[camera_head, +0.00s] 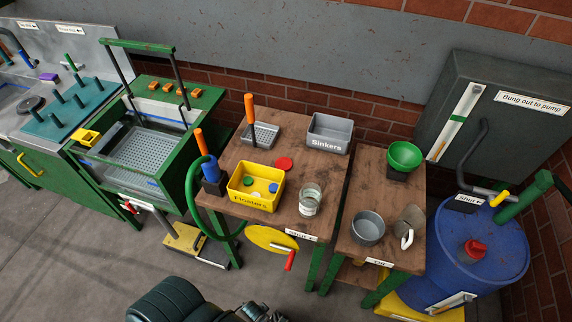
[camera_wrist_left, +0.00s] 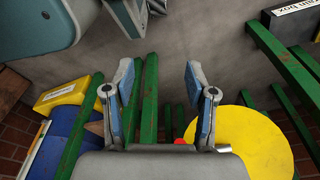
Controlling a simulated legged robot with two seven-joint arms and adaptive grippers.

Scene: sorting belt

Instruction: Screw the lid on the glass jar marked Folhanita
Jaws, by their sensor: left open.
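A clear glass jar (camera_head: 309,199) with a pale label stands upright on the wooden table (camera_head: 318,160). The label is too small to read, and the jar's top shows no lid. A red round lid-like disc (camera_head: 284,163) lies flat on the table behind the jar. Smaller green, white and blue round pieces lie in the yellow Floaters box (camera_head: 254,201), left of the jar. My left gripper (camera_wrist_left: 158,78) is open and empty in the left wrist view, above floor level among green table legs. Neither jar nor disc shows there. My right gripper is not in view.
A grey Sinkers box (camera_head: 329,133) and an orange-handled tray (camera_head: 260,133) stand at the table's back. A second table holds a grey pot (camera_head: 367,228) and green funnel (camera_head: 404,156). A yellow disc (camera_wrist_left: 240,140) is near my left gripper. A blue drum (camera_head: 478,250) stands right.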

